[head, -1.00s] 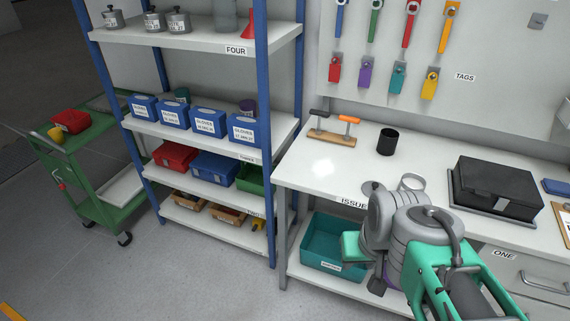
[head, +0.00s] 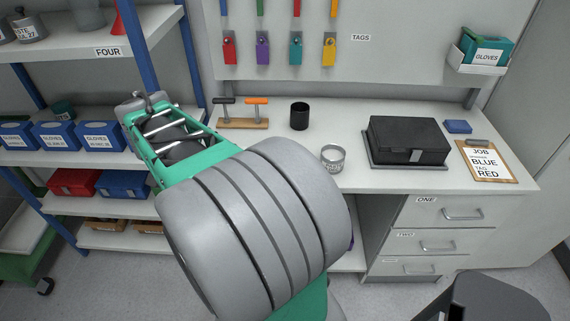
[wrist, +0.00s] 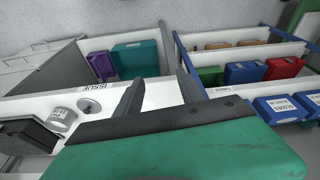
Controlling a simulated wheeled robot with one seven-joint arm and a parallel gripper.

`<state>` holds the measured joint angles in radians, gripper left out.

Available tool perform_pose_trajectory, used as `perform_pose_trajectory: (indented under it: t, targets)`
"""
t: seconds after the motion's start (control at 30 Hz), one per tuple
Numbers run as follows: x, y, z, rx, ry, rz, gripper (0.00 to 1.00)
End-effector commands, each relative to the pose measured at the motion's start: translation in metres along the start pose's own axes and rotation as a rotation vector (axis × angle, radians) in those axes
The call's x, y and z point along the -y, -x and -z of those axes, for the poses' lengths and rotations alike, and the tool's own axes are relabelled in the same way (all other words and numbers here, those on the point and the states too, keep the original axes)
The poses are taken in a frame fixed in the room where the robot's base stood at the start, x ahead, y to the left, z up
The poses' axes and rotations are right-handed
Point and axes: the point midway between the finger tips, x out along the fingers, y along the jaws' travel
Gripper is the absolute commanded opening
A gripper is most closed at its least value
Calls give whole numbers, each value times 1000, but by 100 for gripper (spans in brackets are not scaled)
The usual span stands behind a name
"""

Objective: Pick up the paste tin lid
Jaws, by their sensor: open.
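A small grey disc with a knob, which looks like the paste tin lid (wrist: 89,105), lies flat on the white bench near the ISSUE label in the wrist view. A pale round tin (wrist: 62,118) with a label stands right beside it. The tin also shows in the head view (head: 333,158), where my arm covers the bench to its left and the lid cannot be seen. My gripper (wrist: 158,90) is open, its two fingers apart with nothing between them. In the wrist view the lid is left of the fingers, clear of them.
A black case (head: 408,141) is right of the tin, and a black cup (head: 299,116) is behind it. A wooden tool rack (head: 242,123) stands at the bench's back left. Blue-posted shelves with bins are further left. A clipboard (head: 487,160) lies at right.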

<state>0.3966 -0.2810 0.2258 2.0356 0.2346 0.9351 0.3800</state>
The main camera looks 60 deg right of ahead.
Motion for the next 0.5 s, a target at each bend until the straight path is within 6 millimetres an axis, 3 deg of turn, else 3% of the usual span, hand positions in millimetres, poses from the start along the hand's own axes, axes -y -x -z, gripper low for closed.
perform_pose_trajectory:
  t: [0.03, 0.1, 0.23, 0.33, 0.5]
  targets:
    - [-42, -13, 45, 11, -253, -78, 46]
    - [-104, -33, 91, 6, -586, -171, 46]
    - [-205, -64, 129, -18, -1045, -300, 46]
    - [-245, -76, 136, -34, -1212, -348, 46]
    - [-261, -96, 132, -38, -1254, -360, 46]
